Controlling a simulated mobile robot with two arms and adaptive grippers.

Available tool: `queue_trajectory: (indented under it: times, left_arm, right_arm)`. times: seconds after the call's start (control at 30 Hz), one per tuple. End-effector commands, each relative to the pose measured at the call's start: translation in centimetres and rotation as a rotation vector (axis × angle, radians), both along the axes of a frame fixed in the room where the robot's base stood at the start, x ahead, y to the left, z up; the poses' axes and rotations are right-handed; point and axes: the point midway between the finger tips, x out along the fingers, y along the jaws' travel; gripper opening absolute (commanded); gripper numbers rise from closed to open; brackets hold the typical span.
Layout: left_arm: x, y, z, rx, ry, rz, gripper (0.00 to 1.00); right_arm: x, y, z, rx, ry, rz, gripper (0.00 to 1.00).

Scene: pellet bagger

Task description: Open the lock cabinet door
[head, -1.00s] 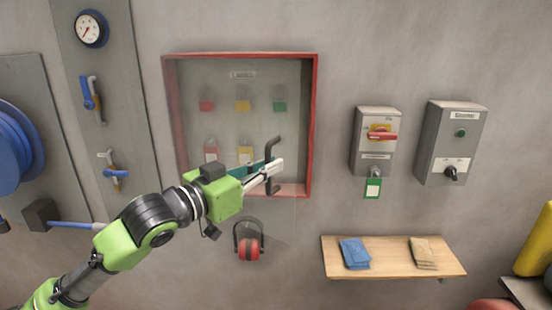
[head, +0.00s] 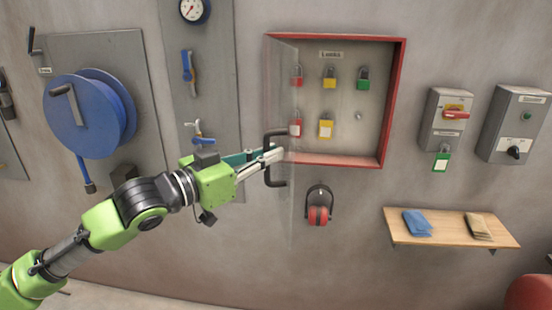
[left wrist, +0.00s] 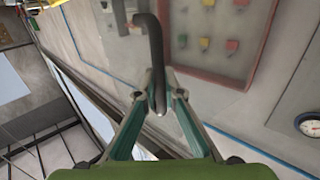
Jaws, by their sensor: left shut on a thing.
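The lock cabinet (head: 397,104) is a red-framed box on the wall, with red, yellow and green padlocks inside. Its clear door (head: 287,75) is hinged on the left and stands swung well out from the frame. The black door handle (head: 268,160) is on the door's free edge. My left gripper (head: 276,154) is shut on the handle. In the left wrist view the handle (left wrist: 154,50) passes between the fingertips (left wrist: 161,108), with the red frame (left wrist: 222,80) behind. My right gripper is not in view.
Red ear defenders (head: 318,214) hang below the cabinet. A blue hose reel (head: 88,115) is at left.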

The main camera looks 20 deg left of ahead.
Motion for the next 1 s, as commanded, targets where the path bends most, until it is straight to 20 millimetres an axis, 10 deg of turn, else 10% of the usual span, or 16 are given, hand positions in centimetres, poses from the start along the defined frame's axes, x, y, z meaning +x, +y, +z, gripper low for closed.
queue_trajectory:
  times: [0.67, 0.73, 1.0]
  left_arm:
    - [-0.4, 1.1, -0.4, 0.000, 0.009, -0.003, 0.00]
    - [-0.4, 1.1, -0.4, 0.000, 0.009, -0.003, 0.25]
    - [-0.3, 1.2, -0.2, 0.000, 0.004, -0.001, 0.25]
  right_arm:
    - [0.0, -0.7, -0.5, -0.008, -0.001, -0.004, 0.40]
    - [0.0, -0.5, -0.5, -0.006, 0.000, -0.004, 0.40]
    - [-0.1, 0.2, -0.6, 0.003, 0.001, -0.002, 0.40]
